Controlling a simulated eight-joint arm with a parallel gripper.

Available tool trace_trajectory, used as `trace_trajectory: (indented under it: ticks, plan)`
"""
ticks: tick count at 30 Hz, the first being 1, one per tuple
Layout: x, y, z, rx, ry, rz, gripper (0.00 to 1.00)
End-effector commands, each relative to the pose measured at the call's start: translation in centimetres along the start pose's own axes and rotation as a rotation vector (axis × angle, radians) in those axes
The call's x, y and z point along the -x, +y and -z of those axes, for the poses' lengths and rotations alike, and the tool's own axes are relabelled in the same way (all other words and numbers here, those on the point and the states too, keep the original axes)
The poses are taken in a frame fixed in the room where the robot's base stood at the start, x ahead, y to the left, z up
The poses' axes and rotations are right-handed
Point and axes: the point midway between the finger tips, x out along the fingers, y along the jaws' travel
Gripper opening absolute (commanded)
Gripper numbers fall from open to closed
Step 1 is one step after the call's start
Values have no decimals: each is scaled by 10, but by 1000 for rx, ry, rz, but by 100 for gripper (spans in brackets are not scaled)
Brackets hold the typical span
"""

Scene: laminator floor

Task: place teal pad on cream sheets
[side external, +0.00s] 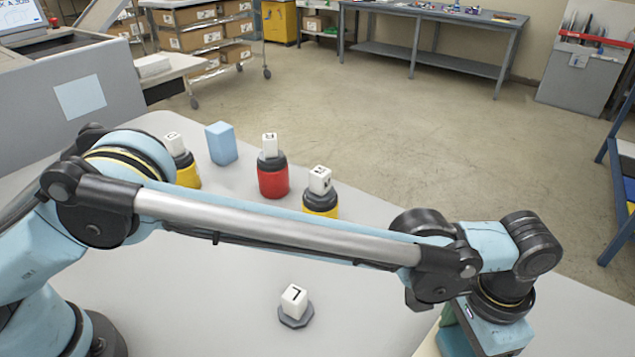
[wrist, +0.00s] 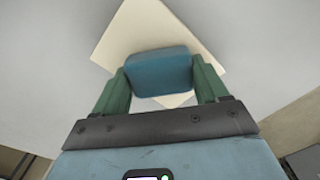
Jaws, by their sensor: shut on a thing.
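The teal pad (wrist: 160,72) is a rounded block between the two green fingers of my gripper (wrist: 158,80) in the wrist view. The fingers are shut on its left and right sides. The cream sheets (wrist: 148,25) lie behind the pad in that view, turned at an angle, with the pad over their middle. Whether the pad touches them I cannot tell. In the side view my gripper is at the lower right, cut by the bottom edge. A strip of the cream sheets (side external: 428,346) shows beside it, and the pad is only partly visible there (side external: 455,343).
A white lettered cube (side external: 293,298) stands on a dark base on the grey table. The table around the sheets looks clear.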

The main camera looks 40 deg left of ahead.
Motion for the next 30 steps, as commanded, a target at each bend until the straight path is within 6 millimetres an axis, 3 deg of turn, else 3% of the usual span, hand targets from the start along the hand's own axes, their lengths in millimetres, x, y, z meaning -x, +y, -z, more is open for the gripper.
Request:
trace_trajectory:
  ticks: [10,11,16,25,30]
  plan:
    - [-3,0,0,0,0,0,44]
    - [-3,0,0,0,0,0,75]
    - [-3,0,0,0,0,0,99]
    - [-1,0,0,0,0,0,99]
    - [15,0,0,0,0,0,99]
